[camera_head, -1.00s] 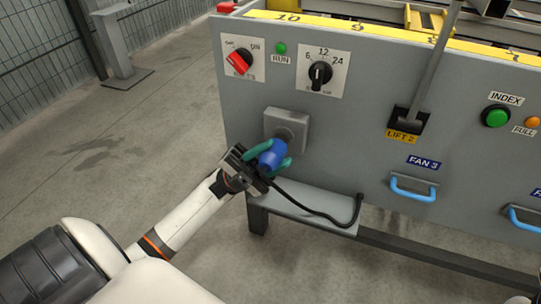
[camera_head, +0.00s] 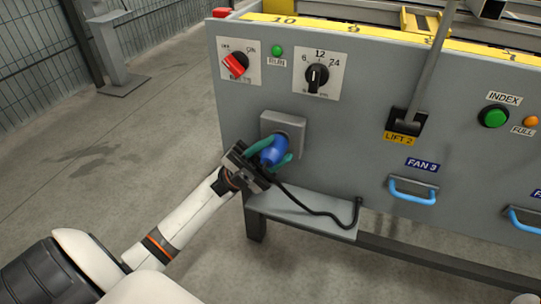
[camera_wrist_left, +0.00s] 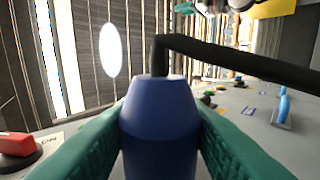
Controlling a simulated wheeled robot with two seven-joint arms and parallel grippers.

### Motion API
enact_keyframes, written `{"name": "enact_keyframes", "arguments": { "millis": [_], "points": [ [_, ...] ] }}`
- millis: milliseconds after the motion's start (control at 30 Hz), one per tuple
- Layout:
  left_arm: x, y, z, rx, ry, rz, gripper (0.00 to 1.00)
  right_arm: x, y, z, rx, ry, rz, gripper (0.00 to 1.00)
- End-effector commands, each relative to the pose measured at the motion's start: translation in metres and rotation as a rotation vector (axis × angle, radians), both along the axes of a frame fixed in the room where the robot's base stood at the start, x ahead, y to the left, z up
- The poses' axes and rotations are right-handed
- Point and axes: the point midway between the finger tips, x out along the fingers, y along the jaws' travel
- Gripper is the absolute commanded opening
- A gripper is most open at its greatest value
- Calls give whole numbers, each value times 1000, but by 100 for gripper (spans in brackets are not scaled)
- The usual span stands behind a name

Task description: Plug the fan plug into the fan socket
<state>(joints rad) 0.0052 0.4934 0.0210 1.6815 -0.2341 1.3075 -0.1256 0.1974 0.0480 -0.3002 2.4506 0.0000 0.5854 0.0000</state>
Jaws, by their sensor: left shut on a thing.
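The blue fan plug (camera_head: 271,152) is at the grey fan socket (camera_head: 291,124) on the panel's left part. My left gripper (camera_head: 268,153) is shut on the plug, its green fingers on either side. In the left wrist view the plug (camera_wrist_left: 160,120) stands between the two green fingers (camera_wrist_left: 160,140), with its black cable coming from its near end. The plug's front overlaps the socket in the head view. I cannot tell how deep it sits, as its front end is hidden. The black cable (camera_head: 305,207) runs down across the ledge. My right gripper is not in view.
The grey panel has a red switch (camera_head: 235,64), a black dial (camera_head: 317,75), a lift lever (camera_head: 428,70), a green index button (camera_head: 493,116) and a blue Fan 3 handle (camera_head: 411,192). A grey ledge (camera_head: 300,212) lies below the socket.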

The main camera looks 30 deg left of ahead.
Motion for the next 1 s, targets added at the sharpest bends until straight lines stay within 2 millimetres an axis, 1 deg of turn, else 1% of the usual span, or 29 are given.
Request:
{"name": "enact_keyframes", "arguments": {
  "millis": [467,500,633,900,1000],
  "points": [
    [11,3,0,0,-1,1,11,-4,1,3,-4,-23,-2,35],
    [11,3,1,0,0,1,41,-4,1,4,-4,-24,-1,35],
    [11,3,1,0,0,1,62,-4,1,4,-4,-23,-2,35],
    [11,3,0,1,1,1,63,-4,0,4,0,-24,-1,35],
    [10,6,-4,0,3,1,63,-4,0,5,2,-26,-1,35]
  ]
}}
